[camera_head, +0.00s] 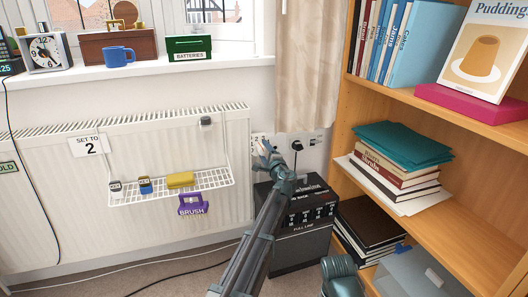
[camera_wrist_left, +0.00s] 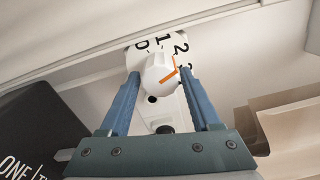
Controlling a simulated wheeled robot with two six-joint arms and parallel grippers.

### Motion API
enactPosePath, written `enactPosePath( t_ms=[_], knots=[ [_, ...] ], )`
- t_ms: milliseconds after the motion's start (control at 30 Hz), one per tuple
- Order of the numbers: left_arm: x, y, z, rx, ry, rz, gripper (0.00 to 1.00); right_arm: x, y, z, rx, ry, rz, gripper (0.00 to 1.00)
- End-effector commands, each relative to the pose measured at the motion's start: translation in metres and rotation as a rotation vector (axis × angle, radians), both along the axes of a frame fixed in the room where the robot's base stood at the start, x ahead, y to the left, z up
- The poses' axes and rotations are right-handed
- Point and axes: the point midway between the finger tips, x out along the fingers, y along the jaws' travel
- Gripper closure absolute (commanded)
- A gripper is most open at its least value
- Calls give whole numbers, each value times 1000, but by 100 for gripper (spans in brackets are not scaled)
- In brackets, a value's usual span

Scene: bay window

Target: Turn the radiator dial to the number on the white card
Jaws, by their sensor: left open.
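The white card (camera_head: 90,146) on the radiator (camera_head: 60,190) reads "SET TO 2". In the left wrist view a white round dial (camera_wrist_left: 158,72) with an orange mark sits before a white plate (camera_wrist_left: 150,45) with black numbers, among them 0, 1 and 2. The orange mark lies on the dial's right side, near the 2; I cannot tell its exact setting. My left gripper (camera_head: 264,148) is open, its fingers on either side of the dial in the wrist view (camera_wrist_left: 159,76); contact is unclear. In the head view it largely hides the dial.
A wire rack (camera_head: 205,181) hangs on the radiator, holding a yellow sponge (camera_head: 180,180). A dark box (camera_head: 303,240) stands on the floor beside my left arm. A wooden bookshelf (camera_head: 455,105) fills the right. Part of my right arm shows at the bottom.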

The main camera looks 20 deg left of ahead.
Motion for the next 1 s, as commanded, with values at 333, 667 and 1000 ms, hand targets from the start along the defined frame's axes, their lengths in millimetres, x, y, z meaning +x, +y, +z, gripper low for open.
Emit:
enactPosePath(
  t_ms=[333, 667, 1000],
  knots=[
    [-66, -42, 0, 0, 0, -3, 36, 0, 0, 0, 0, 0, 0, 0],
    [-101, -68, 0, 0, 0, -2, 36, 0, 0, 0, 0, 0, 0, 0],
    [-106, -72, 0, 0, 0, 0, 36, 0, 0, 0, 0, 0, 0, 0]
  ],
)
